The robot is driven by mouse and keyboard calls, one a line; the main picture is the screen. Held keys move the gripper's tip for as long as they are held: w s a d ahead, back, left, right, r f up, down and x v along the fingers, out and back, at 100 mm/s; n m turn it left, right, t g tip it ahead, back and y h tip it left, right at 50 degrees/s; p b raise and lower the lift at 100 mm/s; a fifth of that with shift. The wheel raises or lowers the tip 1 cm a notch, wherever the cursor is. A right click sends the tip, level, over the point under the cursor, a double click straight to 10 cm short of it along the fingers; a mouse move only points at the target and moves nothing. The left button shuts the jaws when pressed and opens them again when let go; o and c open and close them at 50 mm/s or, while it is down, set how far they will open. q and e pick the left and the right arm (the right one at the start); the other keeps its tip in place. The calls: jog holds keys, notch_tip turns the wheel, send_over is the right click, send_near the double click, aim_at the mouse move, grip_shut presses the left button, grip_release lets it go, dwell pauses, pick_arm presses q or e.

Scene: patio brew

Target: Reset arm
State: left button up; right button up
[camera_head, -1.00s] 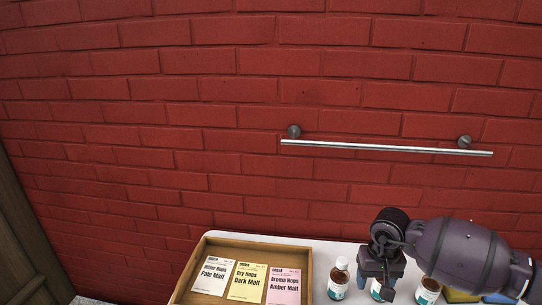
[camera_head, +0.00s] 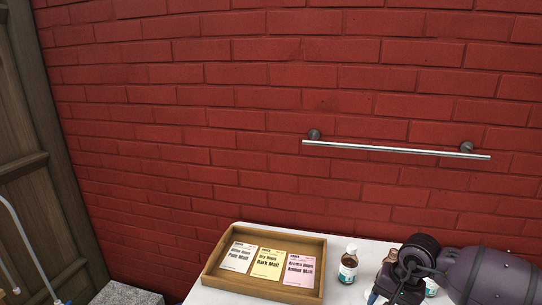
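My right arm comes in at the lower right, and its gripper (camera_head: 392,295) is partly in view at the bottom edge, over the white table (camera_head: 345,293). The fingertips are cut off or hidden, so I cannot tell whether it is open or shut. A brown bottle with a white cap (camera_head: 348,266) stands on the table just left of the gripper. Other bottles are partly hidden behind my arm. My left gripper is not in view.
A wooden tray (camera_head: 214,262) on the table holds three cards: white (camera_head: 240,256), yellow (camera_head: 267,262) and pink (camera_head: 297,267). A metal rail (camera_head: 395,150) is fixed to the red brick wall (camera_head: 230,130). A wooden door or fence (camera_head: 30,150) stands at the left.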

jog(key=w+a+r+m+t+y, duration=0.2)
jog(key=a+r+m+t+y, duration=0.3)
jog(key=a+r+m+y, duration=1.25)
jog(key=s+d+f+n+t+h, duration=0.3)
jog(key=d+f+n+t+h, duration=0.35)
jog(key=n, duration=0.95)
jog(key=s+d+f+n+t+h, duration=0.35)
jog(key=d+f+n+h, duration=0.45)
jog(key=f+n, duration=0.6)
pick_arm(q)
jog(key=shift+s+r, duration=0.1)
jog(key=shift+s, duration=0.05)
pick_arm(e)
jog(key=s+d+f+m+g+h, duration=0.2)
jog(key=s+f, duration=0.4)
jog(key=s, duration=0.3)
jog(key=s+d+f+m+g+h, duration=0.2)
jog(key=s+f, duration=0.4)
jog(key=s, duration=0.4)
jog(key=shift+s+m+g+h, duration=0.3)
jog(key=shift+m+h, duration=0.25)
jog(key=shift+h, duration=0.05)
